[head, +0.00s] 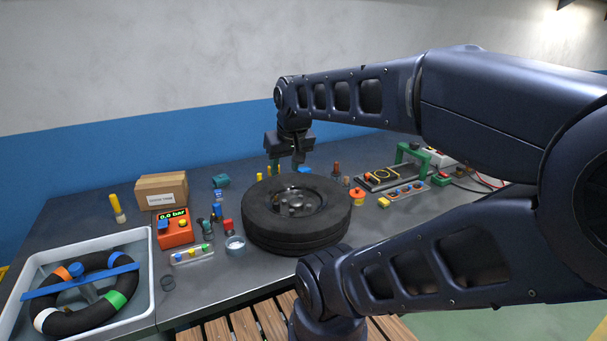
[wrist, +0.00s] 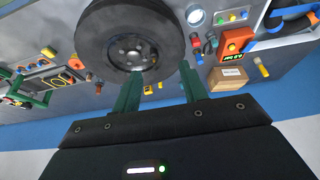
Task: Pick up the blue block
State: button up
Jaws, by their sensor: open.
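A small blue block-like piece (head: 305,170) shows on the bench behind the black tyre in the head view, partly hidden by the tyre and close to the right of my gripper (head: 286,166). I cannot make it out clearly in the wrist view, where a finger may hide it. My gripper points down above the bench behind the tyre. In the wrist view its two green fingers (wrist: 160,72) are apart, with nothing held between them. Small yellow pieces (wrist: 148,89) lie beyond the gap between them.
The large black tyre (head: 262,226) lies flat in front of my gripper. A cardboard box (head: 161,192), an orange gauge box (head: 174,233) and a white tray (head: 145,299) are to the left. A green-framed device (head: 413,153) stands right. Several small parts lie around the tyre.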

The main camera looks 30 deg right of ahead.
jog(key=o, duration=0.7)
jog(key=shift+c, duration=0.2)
jog(key=w+d+r+n+g+h, duration=0.1)
jog(key=w+d+n, duration=0.15)
jog(key=w, duration=0.55)
jog(key=w+d+r+n+h, duration=0.1)
jog(key=w+d+r+n, duration=0.15)
jog(key=w, duration=0.45)
jog(key=n+g+h, duration=0.3)
jog(key=n, duration=1.1)
send_over(304, 169)
jog(key=a, duration=0.4)
notch_tip(304, 169, down, 27)
jog(key=shift+n+y, duration=0.3)
jog(key=x, duration=0.6)
jog(key=shift+s+r, duration=0.1)
jog(key=shift+x, duration=2.65)
